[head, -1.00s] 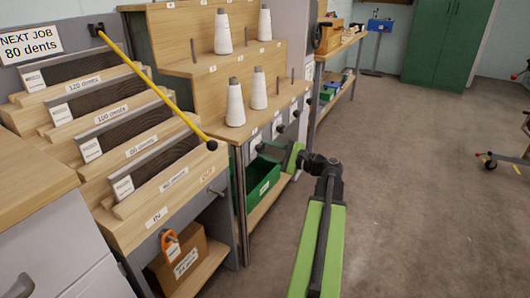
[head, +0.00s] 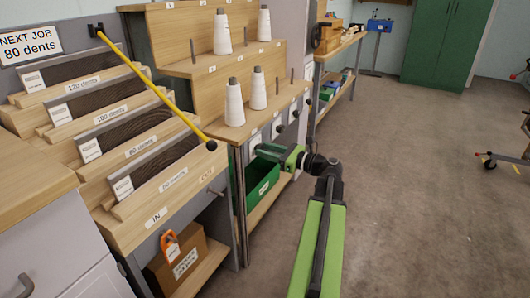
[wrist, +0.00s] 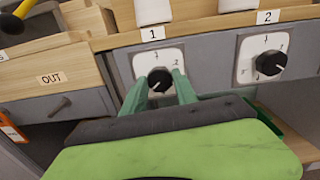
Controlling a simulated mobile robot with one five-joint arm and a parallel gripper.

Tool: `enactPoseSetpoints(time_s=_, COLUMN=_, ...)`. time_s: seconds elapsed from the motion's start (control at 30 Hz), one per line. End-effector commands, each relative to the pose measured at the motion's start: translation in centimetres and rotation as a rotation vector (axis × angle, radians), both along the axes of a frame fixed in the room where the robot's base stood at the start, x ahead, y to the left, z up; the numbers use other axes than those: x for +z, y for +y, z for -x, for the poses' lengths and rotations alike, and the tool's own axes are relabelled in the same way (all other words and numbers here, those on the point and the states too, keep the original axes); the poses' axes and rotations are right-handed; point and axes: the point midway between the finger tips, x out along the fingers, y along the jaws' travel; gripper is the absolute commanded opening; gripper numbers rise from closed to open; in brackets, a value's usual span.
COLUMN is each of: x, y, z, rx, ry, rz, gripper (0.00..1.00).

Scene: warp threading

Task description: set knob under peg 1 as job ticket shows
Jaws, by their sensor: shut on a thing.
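The knob under peg 1 (wrist: 160,79) is black with a white pointer line, on a white dial plate below the label "1" (wrist: 153,34). My gripper also shows in the head view (head: 277,156), in front of the rack. The job ticket (head: 29,45) on the wall reads "NEXT JOB 80 dents".
The knob under label 2 (wrist: 270,62) is just to the right. A drawer (wrist: 62,107) marked OUT is at left. A green bin (head: 262,188) stands below my gripper. A yellow rod with a black tip (head: 160,92) slants across the reed shelves.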

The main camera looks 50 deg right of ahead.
Motion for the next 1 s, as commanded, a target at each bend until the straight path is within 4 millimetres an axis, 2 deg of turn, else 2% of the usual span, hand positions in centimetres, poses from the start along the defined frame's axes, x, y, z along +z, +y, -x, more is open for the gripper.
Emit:
enactPoseSetpoints(time_s=0.37, x=-0.24, y=0.24, z=0.08, rx=0.007, ry=0.038, rz=-0.124, gripper=0.0)
enactPoseSetpoints(time_s=0.87, x=-0.21, y=0.32, z=0.04, rx=0.009, ry=0.042, rz=-0.138, gripper=0.0)
enactPoseSetpoints(time_s=0.9, x=-0.2, y=0.31, z=0.02, rx=0.008, ry=0.041, rz=-0.138, gripper=0.4)
enactPoseSetpoints(time_s=1.0, x=-0.16, y=0.26, z=0.0, rx=0.007, ry=0.04, rz=-0.139, gripper=0.53)
